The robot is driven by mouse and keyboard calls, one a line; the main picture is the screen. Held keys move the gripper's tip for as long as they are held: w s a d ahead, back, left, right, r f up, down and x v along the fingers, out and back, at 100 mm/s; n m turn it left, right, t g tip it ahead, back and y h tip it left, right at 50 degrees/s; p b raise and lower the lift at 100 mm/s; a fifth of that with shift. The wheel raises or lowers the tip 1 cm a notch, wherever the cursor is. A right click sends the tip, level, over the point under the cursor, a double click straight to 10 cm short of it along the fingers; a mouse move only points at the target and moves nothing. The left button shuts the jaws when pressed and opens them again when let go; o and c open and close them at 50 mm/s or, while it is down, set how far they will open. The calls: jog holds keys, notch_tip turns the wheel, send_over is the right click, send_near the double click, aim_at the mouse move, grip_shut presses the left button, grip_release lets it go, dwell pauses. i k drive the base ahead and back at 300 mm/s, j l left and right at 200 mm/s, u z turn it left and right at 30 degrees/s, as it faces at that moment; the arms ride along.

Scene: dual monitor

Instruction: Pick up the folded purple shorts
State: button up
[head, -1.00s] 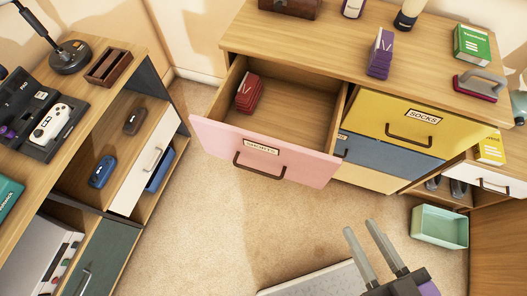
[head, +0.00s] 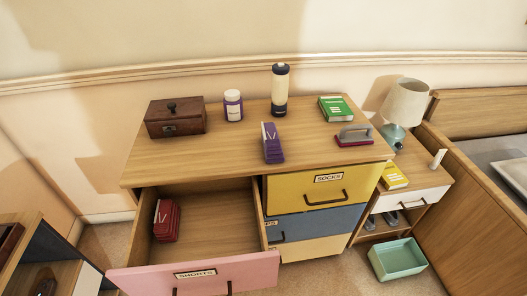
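The folded purple shorts (head: 272,144) stand as a small stack on top of the wooden dresser (head: 190,155), near the middle of its front half. The pink drawer labelled SHORTS (head: 196,275) is pulled open below and to the left. Folded red shorts (head: 166,220) lie inside it at the left. My gripper is out of the head view now, so its distance to the purple shorts and its state cannot be seen.
A wooden box (head: 175,118), a purple-labelled jar (head: 233,105), a tall bottle (head: 280,90), a green book (head: 338,108) and a red-based iron (head: 354,136) stand on the dresser. The closed yellow SOCKS drawer (head: 318,190) is below. A teal bin (head: 397,259) sits on the floor.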

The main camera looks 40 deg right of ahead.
aim_at(273, 153)
jog(key=i+l+z, duration=0.1)
jog(key=z, duration=0.3)
jog(key=i+z, duration=0.15)
jog(key=z, duration=0.2)
jog(key=i+z, duration=0.15)
jog(key=z, duration=0.25)
